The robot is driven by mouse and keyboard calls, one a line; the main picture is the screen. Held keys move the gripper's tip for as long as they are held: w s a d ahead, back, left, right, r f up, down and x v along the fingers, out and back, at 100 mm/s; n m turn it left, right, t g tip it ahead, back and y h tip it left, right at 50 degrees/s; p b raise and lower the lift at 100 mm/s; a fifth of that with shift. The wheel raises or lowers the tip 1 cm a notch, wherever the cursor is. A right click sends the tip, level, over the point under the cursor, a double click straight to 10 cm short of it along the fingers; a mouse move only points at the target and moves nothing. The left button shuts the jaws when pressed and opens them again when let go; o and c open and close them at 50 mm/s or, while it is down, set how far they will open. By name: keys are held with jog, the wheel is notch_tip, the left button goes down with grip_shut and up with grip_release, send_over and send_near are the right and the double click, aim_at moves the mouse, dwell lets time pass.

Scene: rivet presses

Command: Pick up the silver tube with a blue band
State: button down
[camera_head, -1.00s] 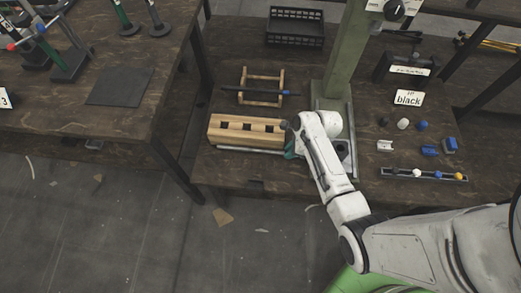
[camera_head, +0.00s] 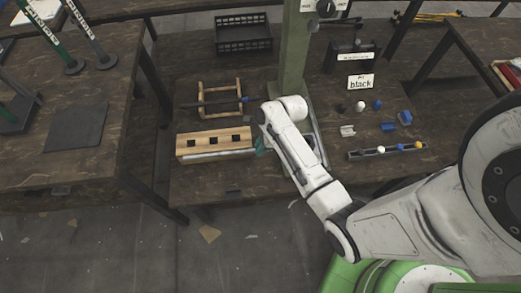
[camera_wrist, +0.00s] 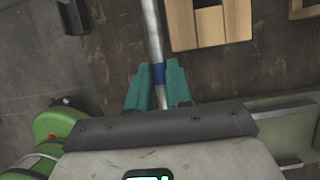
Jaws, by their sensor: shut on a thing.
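The silver tube (camera_wrist: 151,30) with a blue band (camera_wrist: 158,73) runs up from between my gripper's teal fingers in the wrist view. My gripper (camera_wrist: 155,82) is shut on the tube at the blue band. In the head view the tube (camera_head: 215,155) shows as a thin pale line along the front of the wooden block. My gripper (camera_head: 261,147) is at the block's right end there, largely hidden by my arm. I cannot tell whether the tube is lifted off the table.
The wooden block with square holes (camera_head: 222,140) is close beside the tube. Behind it a wooden rack (camera_head: 240,88) holds a dark rod with a blue end. A green post (camera_head: 292,55) stands behind my arm. Small parts and a tray (camera_head: 365,154) lie to the right.

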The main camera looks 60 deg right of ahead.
jog(key=s+a+p, duration=0.1)
jog(key=s+a, duration=1.1)
jog(key=a, duration=0.3)
jog(key=shift+a, duration=0.25)
jog(key=shift+d, duration=0.1)
